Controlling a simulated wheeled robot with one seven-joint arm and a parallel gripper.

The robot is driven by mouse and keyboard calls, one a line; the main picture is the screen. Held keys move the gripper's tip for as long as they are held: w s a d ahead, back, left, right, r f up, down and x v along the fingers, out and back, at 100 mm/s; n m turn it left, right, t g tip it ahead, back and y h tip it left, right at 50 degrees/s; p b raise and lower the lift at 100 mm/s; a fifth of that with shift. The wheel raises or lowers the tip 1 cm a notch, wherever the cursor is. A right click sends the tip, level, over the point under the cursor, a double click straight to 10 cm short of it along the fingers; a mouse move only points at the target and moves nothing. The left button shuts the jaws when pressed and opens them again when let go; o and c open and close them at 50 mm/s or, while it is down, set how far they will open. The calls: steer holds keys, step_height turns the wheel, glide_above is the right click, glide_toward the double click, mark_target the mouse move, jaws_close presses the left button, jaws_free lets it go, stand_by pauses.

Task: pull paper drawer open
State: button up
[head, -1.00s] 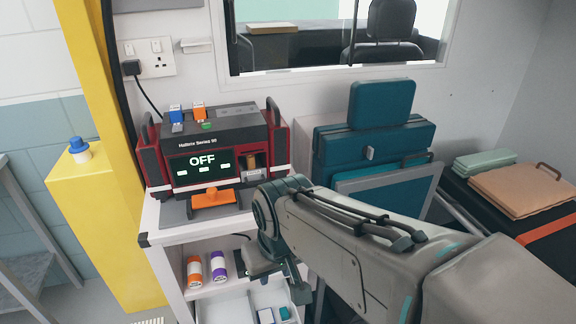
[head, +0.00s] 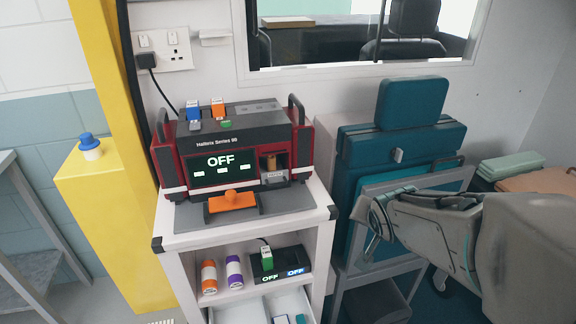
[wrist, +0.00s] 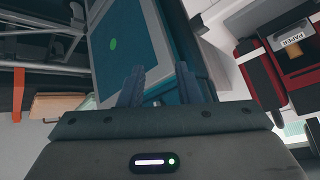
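The paper drawer (head: 274,171) is on the right part of the front of a red and dark grey monitor (head: 235,150), whose screen reads OFF. The drawer appears shut.
The teal folded seat (head: 400,150) stands close to the right.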

steer(key=w+a+f+m+t+y+b, duration=0.1)
steer(key=w+a+f+m+y, duration=0.1)
steer(key=w+a, duration=0.4)
steer(key=w+a+f+m+t+y+b, duration=0.1)
steer(key=w+a+f+m+y, duration=0.1)
steer(key=w+a+y, duration=0.3)
steer(key=w+a+f+m+t+y+b, duration=0.1)
steer(key=w+a+y, duration=0.3)
steer(key=w+a, duration=0.5)
steer(key=shift+a+f+m+t+b, duration=0.1)
steer(key=shift+f+m+t+b, duration=0.4)
steer(key=shift+f, duration=0.3)
steer(key=shift+c, duration=0.2)
jaws_close()
steer(key=shift+s, duration=0.1)
